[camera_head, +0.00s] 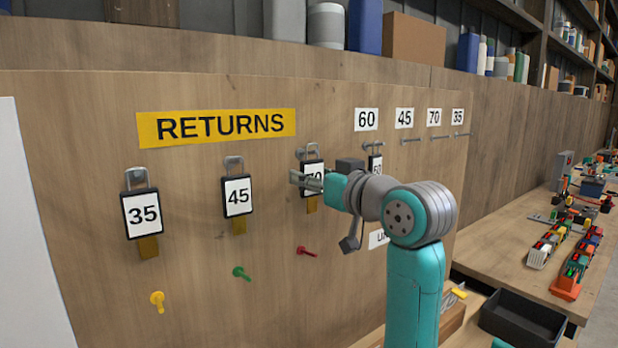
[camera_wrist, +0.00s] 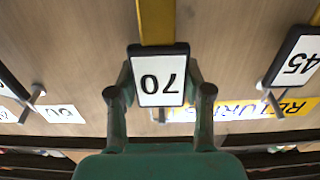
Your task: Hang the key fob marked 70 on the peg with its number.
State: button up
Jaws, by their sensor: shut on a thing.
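The key fob marked 70 (camera_head: 312,170) is a black-framed white tag with a brass-coloured key below it. It is at the third hook (camera_head: 308,152) of the returns row, partly covered by my gripper (camera_head: 308,182). In the wrist view the fob (camera_wrist: 162,80) appears upside down between the two fingers of my gripper (camera_wrist: 161,92), which is shut on its sides. Whether its loop still bears on the hook is not clear. The peg under the 70 label (camera_head: 434,117) is a bare metal peg (camera_head: 440,138) at the upper right.
Fobs 35 (camera_head: 142,215) and 45 (camera_head: 238,197) hang to the left under the yellow RETURNS sign (camera_head: 217,126). Fob 60 (camera_head: 376,166) hangs under the 60 label. Pegs 45 (camera_head: 411,141) and 35 (camera_head: 464,134) are bare. Coloured pegs (camera_head: 157,300) stick out below.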

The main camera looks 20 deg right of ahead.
aim_at(314, 173)
jog(key=shift+r+v, duration=0.2)
jog(key=shift+v, duration=0.65)
jog(key=shift+r+v, duration=0.2)
jog(key=shift+v, duration=0.6)
jog(key=shift+v, duration=2.55)
